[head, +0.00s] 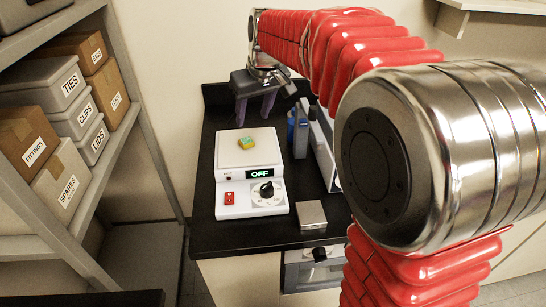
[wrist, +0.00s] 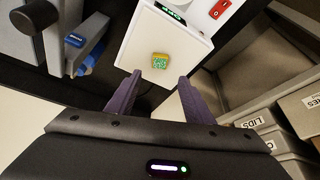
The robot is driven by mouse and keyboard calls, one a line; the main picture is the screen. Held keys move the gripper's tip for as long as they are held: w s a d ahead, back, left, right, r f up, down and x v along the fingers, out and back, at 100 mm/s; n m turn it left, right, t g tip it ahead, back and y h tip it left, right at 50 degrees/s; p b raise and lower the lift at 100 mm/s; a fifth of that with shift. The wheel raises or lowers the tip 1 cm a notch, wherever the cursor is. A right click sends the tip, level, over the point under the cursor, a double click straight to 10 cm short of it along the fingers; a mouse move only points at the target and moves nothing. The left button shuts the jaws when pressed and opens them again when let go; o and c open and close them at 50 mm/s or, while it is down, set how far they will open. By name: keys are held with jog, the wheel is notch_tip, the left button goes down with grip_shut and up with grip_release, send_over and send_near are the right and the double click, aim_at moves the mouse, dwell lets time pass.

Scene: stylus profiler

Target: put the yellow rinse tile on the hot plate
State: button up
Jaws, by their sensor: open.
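The yellow rinse tile (head: 246,143), with a green pattern on its face, lies on the white top plate of the hot plate (head: 228,155). The hot plate's display reads OFF; a red switch and a black knob are on its front. In the wrist view the tile (wrist: 160,60) sits on the white plate (wrist: 135,50), just beyond my fingertips. My gripper (head: 256,112) is open and empty, behind the tile in the head view and apart from it. Its purple fingers (wrist: 160,77) are spread in the wrist view, with nothing between them.
A silver block (head: 311,214) lies right of the hot plate on the black bench. A grey device (head: 301,132) and a blue item (head: 290,128) stand to the right of the plate. Shelves with labelled boxes (head: 70,185) stand at left. My arm covers the right side.

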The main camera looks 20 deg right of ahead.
jog(key=s+f+m, duration=0.1)
jog(key=s+f, duration=0.1)
jog(key=s, duration=1.3)
jog(key=s+f+m+t, duration=0.1)
jog(key=s+f, duration=0.2)
jog(key=s, duration=1.2)
jog(key=shift+a+f+h, duration=0.15)
jog(key=shift+a+h, duration=0.25)
